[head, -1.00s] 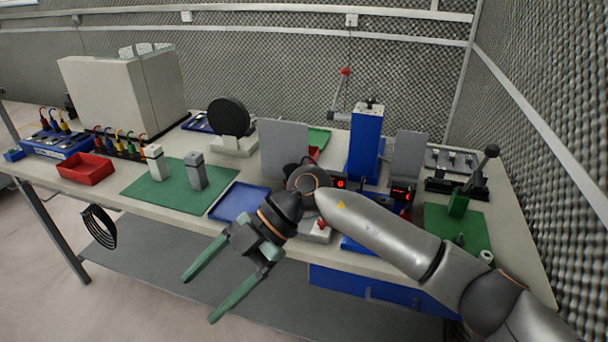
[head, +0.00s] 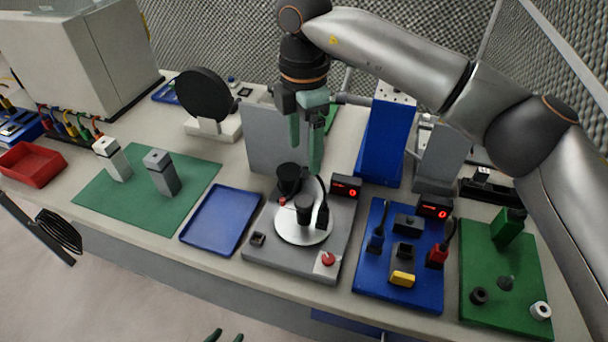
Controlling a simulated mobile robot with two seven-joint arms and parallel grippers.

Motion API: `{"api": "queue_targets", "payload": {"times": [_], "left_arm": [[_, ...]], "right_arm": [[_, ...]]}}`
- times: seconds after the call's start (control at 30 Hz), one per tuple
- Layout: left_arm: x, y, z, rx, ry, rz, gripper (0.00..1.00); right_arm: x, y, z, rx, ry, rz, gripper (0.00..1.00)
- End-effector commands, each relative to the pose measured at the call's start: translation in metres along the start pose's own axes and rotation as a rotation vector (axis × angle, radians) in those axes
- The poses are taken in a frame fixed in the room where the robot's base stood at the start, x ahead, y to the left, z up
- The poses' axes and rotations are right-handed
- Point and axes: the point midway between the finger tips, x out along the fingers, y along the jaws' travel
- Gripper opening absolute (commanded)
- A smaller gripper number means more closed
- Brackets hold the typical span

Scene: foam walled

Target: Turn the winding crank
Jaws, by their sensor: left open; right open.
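The winding crank appears to be the metal crank on the blue post (head: 380,150) at the back of the bench. Only part of its grey rod (head: 352,98) shows, left of the post top; its red knob is hidden behind my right arm and gripper. My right gripper (head: 306,157) is open and empty, fingers pointing down, in front of a grey panel and left of the post. Whether it touches the rod cannot be told. My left gripper (head: 225,336) shows only its green fingertips, apart, at the bottom edge, off the bench.
Below my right gripper stands a grey turntable unit (head: 262,263) with black parts. A blue board (head: 369,282) and a green board (head: 480,308) lie to the right. A blue tray (head: 211,224) and a green mat (head: 120,210) lie left. Grey panels flank the post.

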Motion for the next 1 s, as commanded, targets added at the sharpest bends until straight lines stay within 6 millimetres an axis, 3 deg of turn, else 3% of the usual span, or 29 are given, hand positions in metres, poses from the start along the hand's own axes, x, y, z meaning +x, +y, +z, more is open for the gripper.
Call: {"api": "queue_targets", "payload": {"times": [0.17, 0.6, 0.8, 1.0], "left_arm": [[-0.003, 0.001, 0.000, -0.001, -0.006, 0.001, 0.50], [-0.013, 0.002, -0.009, -0.002, -0.009, 0.002, 0.50], [-0.014, 0.002, -0.010, -0.003, -0.009, 0.002, 0.50], [-0.014, 0.002, -0.010, -0.003, -0.008, 0.002, 0.50]], "right_arm": [[0.018, -0.001, 0.000, -0.001, 0.000, -0.004, 0.79], [0.102, -0.001, 0.000, -0.001, 0.001, -0.004, 0.79], [0.121, -0.001, 0.000, -0.001, 0.001, -0.001, 0.79], [0.125, -0.001, 0.000, -0.002, 0.001, 0.000, 0.79]]}}
